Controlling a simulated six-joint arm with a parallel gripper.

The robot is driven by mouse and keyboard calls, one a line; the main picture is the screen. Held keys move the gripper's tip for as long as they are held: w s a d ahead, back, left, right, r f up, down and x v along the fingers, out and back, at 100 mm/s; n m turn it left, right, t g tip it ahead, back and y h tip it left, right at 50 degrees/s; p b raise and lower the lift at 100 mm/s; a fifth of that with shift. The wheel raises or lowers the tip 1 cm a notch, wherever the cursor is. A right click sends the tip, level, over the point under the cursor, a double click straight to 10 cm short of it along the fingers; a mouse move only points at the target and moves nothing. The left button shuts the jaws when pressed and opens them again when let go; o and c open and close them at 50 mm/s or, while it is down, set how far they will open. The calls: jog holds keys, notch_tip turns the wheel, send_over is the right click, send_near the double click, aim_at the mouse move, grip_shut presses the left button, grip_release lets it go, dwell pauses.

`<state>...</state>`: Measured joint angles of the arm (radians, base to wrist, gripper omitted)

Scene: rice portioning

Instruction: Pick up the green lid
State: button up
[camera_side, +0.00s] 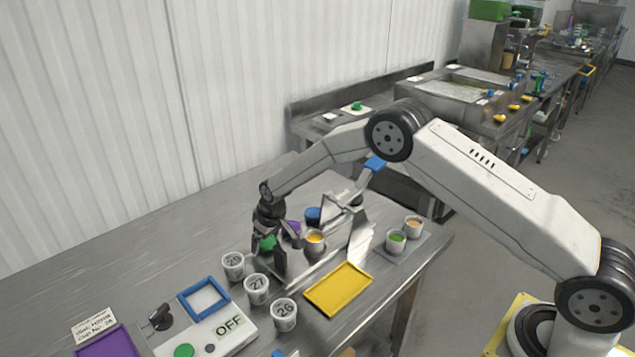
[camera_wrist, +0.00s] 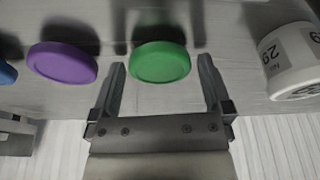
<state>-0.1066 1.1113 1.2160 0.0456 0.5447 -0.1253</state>
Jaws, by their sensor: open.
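The green lid (camera_wrist: 160,62) is a round disc near the middle of the wrist view, between the tips of my open gripper (camera_wrist: 162,72). Both fingers stand apart from the lid, with a gap on each side. In the side view the green lid (camera_side: 267,243) is partly hidden by my gripper (camera_side: 280,250), which is down around it at the left end of a metal rack.
A white numbered cup (camera_wrist: 292,62) is close on the right. A yellow tray (camera_side: 338,289), more cups and a scale (camera_side: 205,325) stand nearby.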

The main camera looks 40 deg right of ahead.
jog(key=c, duration=1)
jog(key=shift+c, duration=0.2)
jog(key=shift+r, duration=0.2)
jog(key=shift+r, duration=0.6)
jog(key=s+d+r, duration=0.1)
jog(key=s+r, duration=1)
jog(key=s, duration=0.3)
jog(key=shift+d+r, duration=0.15)
jog(key=shift+r, duration=0.05)
